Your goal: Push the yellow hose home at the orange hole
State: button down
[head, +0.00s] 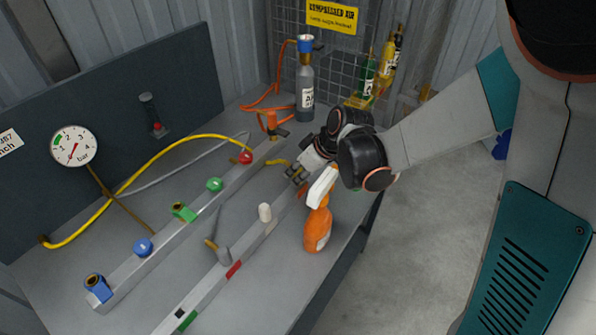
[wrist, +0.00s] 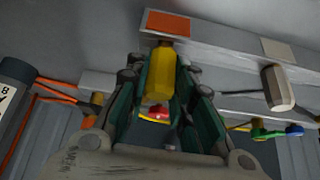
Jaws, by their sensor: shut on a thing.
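The yellow hose (head: 160,158) arches over the bench from its far left, passes by the red round cap (head: 246,157), and runs to my gripper (head: 297,174). In the wrist view my gripper (wrist: 160,82) is shut on the hose's yellow end piece (wrist: 158,88). The end piece points toward the front rail, close to the orange patch (wrist: 168,24) there. The orange hole itself is not visible. I cannot tell whether the tip touches the rail or is in the hole. In the head view, my gripper and the spray bottle partly cover this spot.
An orange spray bottle (head: 317,228) stands close to my gripper at the bench's right edge. A grey cylinder (head: 306,92) with an orange hose stands behind. The back rail (head: 130,274) carries coloured fittings.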

jog(key=shift+f+b, duration=0.35)
jog(key=shift+f, duration=0.1)
jog(key=c, duration=1.3)
grip_release()
